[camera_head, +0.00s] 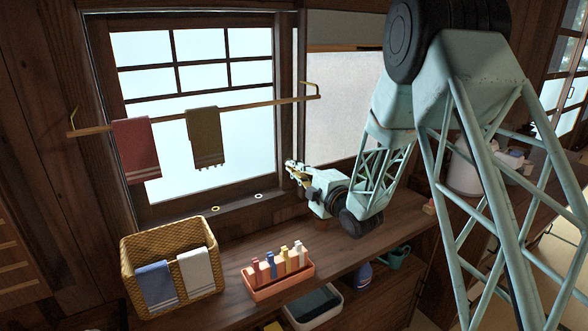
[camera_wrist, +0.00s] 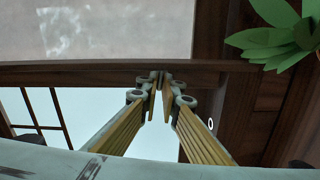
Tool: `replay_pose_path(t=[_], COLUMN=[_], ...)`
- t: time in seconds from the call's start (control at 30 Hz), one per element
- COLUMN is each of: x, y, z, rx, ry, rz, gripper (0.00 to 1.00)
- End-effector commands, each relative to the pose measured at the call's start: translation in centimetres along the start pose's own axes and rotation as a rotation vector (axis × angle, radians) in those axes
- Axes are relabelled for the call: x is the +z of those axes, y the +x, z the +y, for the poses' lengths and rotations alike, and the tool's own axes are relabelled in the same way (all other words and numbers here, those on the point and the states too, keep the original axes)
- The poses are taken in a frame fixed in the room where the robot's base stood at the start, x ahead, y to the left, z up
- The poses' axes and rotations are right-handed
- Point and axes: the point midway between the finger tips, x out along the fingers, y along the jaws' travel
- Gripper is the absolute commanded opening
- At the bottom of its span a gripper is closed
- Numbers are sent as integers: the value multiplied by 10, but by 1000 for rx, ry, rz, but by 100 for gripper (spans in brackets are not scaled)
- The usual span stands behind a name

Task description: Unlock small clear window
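The clear window (camera_head: 243,145) with a dark wooden grid is at the left of the head view, and its panes also show in the wrist view (camera_wrist: 88,108). A frosted pane (camera_head: 340,100) is to its right. My gripper (camera_head: 291,167), with yellow fingers, is at the dark upright between the two windows. In the wrist view its tips (camera_wrist: 159,80) are close together against the dark frame bar (camera_wrist: 85,70). A narrow gap shows between the pads. I cannot tell whether they hold anything. No lock can be made out; the tips may hide it.
A towel rod (camera_head: 250,105) with two towels crosses the clear window. A yellow ring (camera_head: 215,209) and a white ring (camera_head: 258,196) are on the sill. A basket (camera_head: 130,256) and an orange bottle tray (camera_head: 306,278) stand on the counter. Green leaves (camera_wrist: 280,38) are at the wrist view's upper right.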

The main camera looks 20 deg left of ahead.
Motion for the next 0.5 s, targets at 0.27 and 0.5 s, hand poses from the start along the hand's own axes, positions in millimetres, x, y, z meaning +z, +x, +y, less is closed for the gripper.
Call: replay_pose_path(t=[0.27, 0.5], x=[0, 0], y=[0, 0], z=[0, 0], rx=[0, 0], ry=[9, 93], rz=[0, 0], gripper=[0, 0])
